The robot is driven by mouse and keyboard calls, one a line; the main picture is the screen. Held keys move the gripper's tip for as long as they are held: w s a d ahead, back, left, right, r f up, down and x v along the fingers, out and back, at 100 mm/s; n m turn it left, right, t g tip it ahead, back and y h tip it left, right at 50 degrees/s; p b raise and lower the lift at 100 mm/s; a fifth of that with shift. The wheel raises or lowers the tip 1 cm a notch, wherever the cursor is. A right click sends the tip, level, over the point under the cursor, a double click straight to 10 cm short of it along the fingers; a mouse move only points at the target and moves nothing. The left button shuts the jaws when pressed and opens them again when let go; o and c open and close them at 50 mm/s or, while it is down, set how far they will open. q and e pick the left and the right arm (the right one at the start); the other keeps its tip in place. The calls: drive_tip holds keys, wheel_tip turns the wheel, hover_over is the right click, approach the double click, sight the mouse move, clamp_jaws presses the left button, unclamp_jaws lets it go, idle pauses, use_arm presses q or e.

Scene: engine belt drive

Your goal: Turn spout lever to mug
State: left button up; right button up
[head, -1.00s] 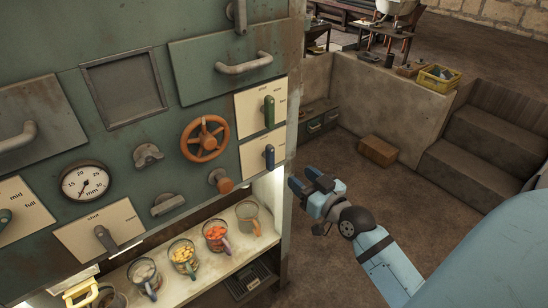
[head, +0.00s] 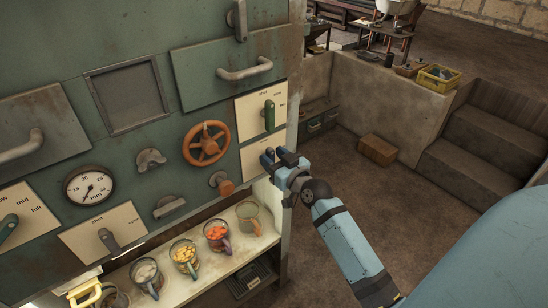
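Several levers sit on labelled cream plates on the green cabinet front. The labels are too small to tell surely which is the spout lever. A green lever (head: 269,115) stands upright at the right edge. Below it is another plate (head: 247,160), whose blue lever is largely hidden by or blends with my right gripper. A grey lever (head: 109,241) is at lower left, and a teal lever (head: 8,227) at far left. My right gripper (head: 277,156) is at the lower right plate, its fingers toward the blue lever; contact and finger gap are unclear. My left gripper is out of view.
An orange handwheel (head: 205,144) and an orange knob (head: 224,184) stick out left of my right gripper. Mugs (head: 216,236), some with coloured contents, stand on the lit shelf below. Open floor lies right of the cabinet, with a brown box (head: 378,149) and steps.

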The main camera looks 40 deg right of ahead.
clamp_jaws()
drive_tip(key=shift+m, duration=0.3)
drive_tip(key=m+p, duration=0.2)
drive_tip(key=shift+d+r+m, duration=0.1)
drive_tip(key=shift+d+m, duration=0.2)
drive_tip(key=shift+d+f+m+p, duration=0.3)
drive_tip(key=shift+f+m+p, duration=0.1)
drive_tip(key=shift+m, duration=2.05)
drive_tip(key=shift+d+f+m+p, duration=0.25)
drive_tip(key=shift+f+m+p, duration=0.15)
drive_tip(key=shift+m, duration=2)
drive_tip(key=shift+d+f+m+p, duration=0.35)
drive_tip(key=shift+m+p, duration=0.1)
drive_tip(key=shift+m, duration=2)
